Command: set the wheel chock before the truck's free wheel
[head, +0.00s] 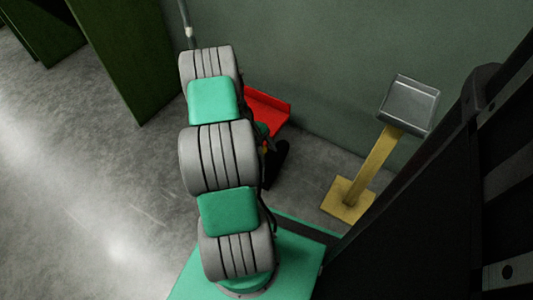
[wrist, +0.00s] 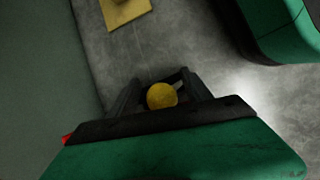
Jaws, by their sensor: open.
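My gripper (wrist: 160,78) is open in the wrist view, with one dark finger on each side of a round yellow thing (wrist: 161,96). Whether the fingers touch it, and whether it is part of the wheel chock, I cannot tell. In the head view my gripper (head: 274,164) shows only partly, as dark shapes behind my arm. A red, tray-like thing (head: 268,106) with a raised edge lies beside it, partly hidden by my arm. I cannot make out the truck or its free wheel for sure in either view.
A yellow post (head: 373,168) on a square foot carries a grey box (head: 409,103) near the wall (head: 330,50). The foot also shows in the wrist view (wrist: 124,12). Dark green panels (head: 120,55) stand at upper left. The floor (head: 95,190) at left is clear.

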